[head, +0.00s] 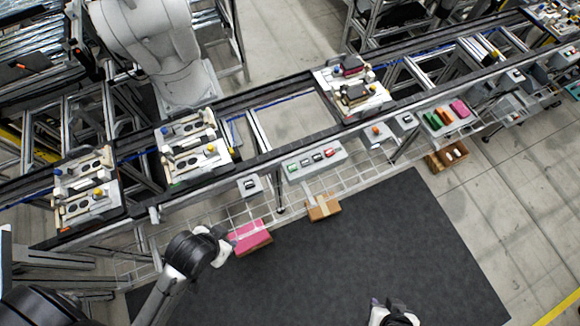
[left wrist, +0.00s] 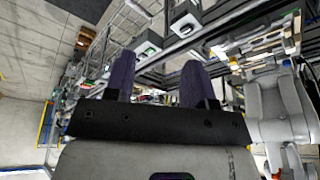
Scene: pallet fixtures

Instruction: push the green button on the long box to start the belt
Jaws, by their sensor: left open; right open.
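My right gripper (head: 393,314) is open at the bottom edge, partly cut off, far from the box.
The belt (head: 270,96) carries pallet fixtures (head: 195,143). Small grey boxes (head: 249,186) flank the long box. A white robot arm (head: 160,50) stands behind. The dark mat (head: 400,240) is clear.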

